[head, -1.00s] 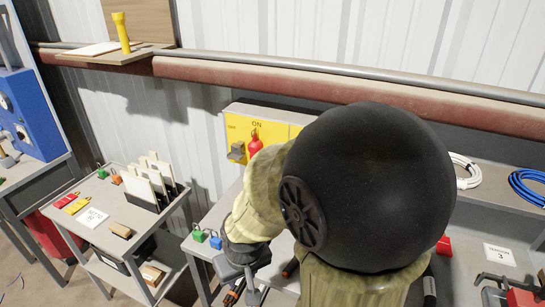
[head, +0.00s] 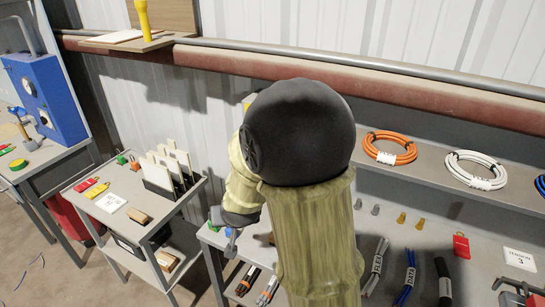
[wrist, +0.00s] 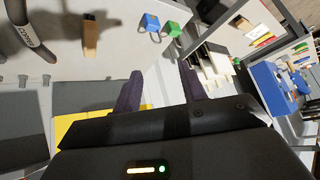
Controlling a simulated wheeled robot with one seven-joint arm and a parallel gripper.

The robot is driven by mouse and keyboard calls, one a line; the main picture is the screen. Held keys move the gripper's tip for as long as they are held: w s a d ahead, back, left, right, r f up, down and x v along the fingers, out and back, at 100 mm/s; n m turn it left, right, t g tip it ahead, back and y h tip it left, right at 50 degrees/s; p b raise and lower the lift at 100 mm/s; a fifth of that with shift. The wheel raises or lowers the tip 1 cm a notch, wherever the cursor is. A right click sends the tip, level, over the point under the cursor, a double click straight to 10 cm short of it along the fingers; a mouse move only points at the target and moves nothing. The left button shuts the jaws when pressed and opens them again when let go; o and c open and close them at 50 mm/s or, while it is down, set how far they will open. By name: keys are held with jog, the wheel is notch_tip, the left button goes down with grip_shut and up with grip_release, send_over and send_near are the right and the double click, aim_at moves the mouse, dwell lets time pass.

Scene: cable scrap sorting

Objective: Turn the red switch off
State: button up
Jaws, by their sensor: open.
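The red switch is hidden in both current views. In the wrist view part of a yellow panel (wrist: 75,128) shows at the lower left, behind my gripper's body, with no red handle in sight. My gripper (wrist: 158,80) is open, with its two dark fingers apart and nothing between them. In the head view it is largely hidden by my arm.
Beyond the fingers lie a blue padlock (wrist: 150,23), a green padlock (wrist: 173,29) and a wooden block (wrist: 90,38). Cable coils, such as an orange one (head: 390,148), lie on the shelf to the right. A grey cart (head: 140,235) stands left.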

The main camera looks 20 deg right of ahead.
jog(key=w+d+f+m+t+h, duration=0.1)
jog(key=w+d+m+t+h, duration=0.2)
jog(key=w+d+m+h, duration=0.4)
jog(key=w+d+h, duration=0.1)
jog(key=w+h, duration=0.4)
jog(key=h, duration=0.1)
jog(key=shift+d+m+t+h, duration=0.2)
jog(key=shift+m+t+h, duration=0.1)
jog(key=shift+h, duration=0.1)
jog(key=shift+w+d, duration=0.1)
jog(key=shift+w, duration=0.1)
jog(key=p+x, duration=0.4)
jog(key=x, duration=1.3)
jog(key=shift+w, duration=0.1)
grip_shut()
